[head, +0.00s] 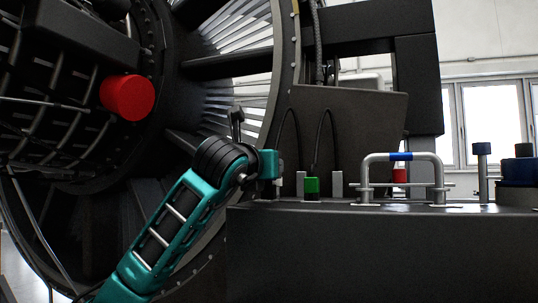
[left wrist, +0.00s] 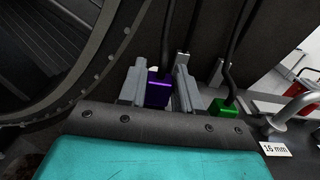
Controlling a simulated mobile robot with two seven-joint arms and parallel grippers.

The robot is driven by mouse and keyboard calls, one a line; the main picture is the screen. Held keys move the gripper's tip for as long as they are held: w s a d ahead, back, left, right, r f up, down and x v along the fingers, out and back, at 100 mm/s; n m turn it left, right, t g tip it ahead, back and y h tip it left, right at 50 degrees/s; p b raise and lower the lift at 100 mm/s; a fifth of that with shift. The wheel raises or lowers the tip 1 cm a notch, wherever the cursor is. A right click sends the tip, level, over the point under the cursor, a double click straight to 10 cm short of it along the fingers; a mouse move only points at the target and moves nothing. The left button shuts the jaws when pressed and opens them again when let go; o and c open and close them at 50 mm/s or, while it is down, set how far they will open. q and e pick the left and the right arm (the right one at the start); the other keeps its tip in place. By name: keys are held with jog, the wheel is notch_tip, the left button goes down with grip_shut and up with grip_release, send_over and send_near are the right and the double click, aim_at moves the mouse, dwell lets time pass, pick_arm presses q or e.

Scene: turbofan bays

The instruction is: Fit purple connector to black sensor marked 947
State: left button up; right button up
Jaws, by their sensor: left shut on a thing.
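The purple connector (left wrist: 158,92) sits between the two grey fingers of my left gripper (left wrist: 161,84) in the left wrist view, with a black cable rising from its top. My left gripper (head: 272,174) is shut on it. In the head view the gripper is at the left end of the dark bench top, and it hides the purple connector. I cannot tell whether the connector is clear of the bench. No black sensor marked 947 can be made out in either view. My right gripper is not in view.
A green connector (head: 312,188) stands between grey posts just right of my gripper. Further right on the bench (head: 380,250) are a pipe handle (head: 401,157) with a blue band and a red part (head: 400,176). The engine with a red cylinder (head: 127,96) is at left.

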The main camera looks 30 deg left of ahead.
pick_arm(q)
jog(key=shift+f+b, duration=0.3)
jog(key=o, duration=1.5)
jog(key=shift+r, duration=0.15)
jog(key=shift+r+p, duration=2.7)
jog(key=shift+r, duration=0.65)
